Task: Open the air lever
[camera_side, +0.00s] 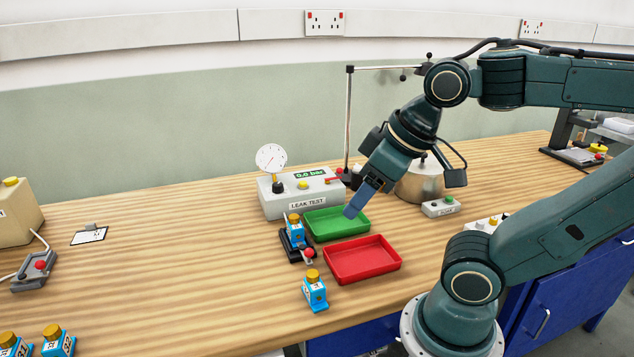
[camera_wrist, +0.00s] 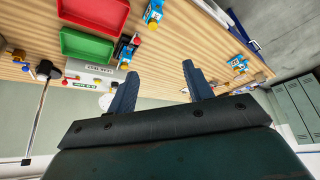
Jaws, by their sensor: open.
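The grey leak test box (camera_side: 290,203) stands on the bench behind the trays, with a dial gauge (camera_side: 271,158), a display reading 0.0 bar and a yellow button. A small red lever (camera_side: 334,180) shows at its right end, lying nearly flat; I take it for the air lever. The box also shows upside down in the wrist view (camera_wrist: 95,72), left of my fingers. My gripper (camera_side: 352,211) points down to the left, in front of the box and above the green tray in the side view. Its fingers (camera_wrist: 160,70) are apart with nothing between them.
A green tray (camera_side: 325,226) and a red tray (camera_side: 362,260) lie in front of the box. A blue bottle (camera_side: 296,229) stands in a black fixture beside them; another blue bottle (camera_side: 315,292) stands nearer. A metal pot (camera_side: 425,185) and thin post (camera_side: 348,120) stand behind my gripper.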

